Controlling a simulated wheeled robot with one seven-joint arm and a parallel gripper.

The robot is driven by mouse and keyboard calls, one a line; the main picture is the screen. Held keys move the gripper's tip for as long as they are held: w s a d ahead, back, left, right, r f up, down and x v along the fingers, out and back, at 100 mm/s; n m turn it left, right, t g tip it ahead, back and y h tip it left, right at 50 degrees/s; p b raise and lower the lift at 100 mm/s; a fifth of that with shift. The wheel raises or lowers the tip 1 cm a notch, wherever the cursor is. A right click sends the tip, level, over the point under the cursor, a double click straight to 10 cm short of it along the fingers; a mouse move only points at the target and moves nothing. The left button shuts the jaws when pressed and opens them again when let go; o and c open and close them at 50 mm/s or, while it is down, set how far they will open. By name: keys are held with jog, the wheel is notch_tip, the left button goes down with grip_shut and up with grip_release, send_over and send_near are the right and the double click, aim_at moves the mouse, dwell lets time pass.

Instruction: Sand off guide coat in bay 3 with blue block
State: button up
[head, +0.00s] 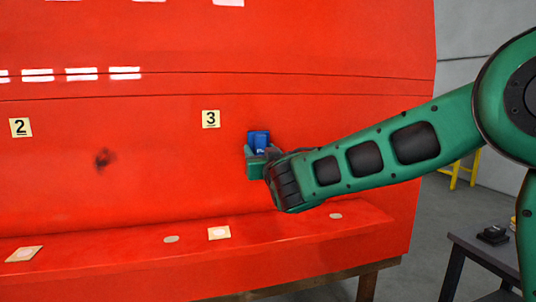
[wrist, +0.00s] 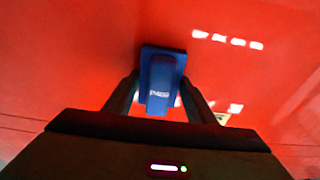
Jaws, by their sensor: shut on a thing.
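My gripper (head: 260,158) is shut on the blue block (head: 259,140), close to the red nosecone panel (head: 150,190), right of the yellow "3" label (head: 211,119). In the wrist view the blue block (wrist: 160,72) sits between the two fingers of my gripper (wrist: 160,90), its wide face toward the red surface. I cannot tell whether it touches the panel. No dark guide coat shows around the block in bay 3; the panel right behind block and gripper is hidden. A dark smudge (head: 103,159) shows below and right of the "2" label (head: 21,127).
A dark bench (head: 480,250) with a small black object (head: 493,235) stands at the lower right, with a yellow stand (head: 462,170) behind.

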jog(key=shift+f, duration=0.1)
dwell(0.3)
jog(key=shift+r+v, duration=0.2)
jog(key=shift+v, duration=1.25)
jog(key=shift+r+v, duration=0.15)
jog(key=shift+v, duration=1.35)
jog(key=shift+s, duration=0.15)
jog(key=shift+v, duration=1.35)
jog(key=shift+r, duration=0.2)
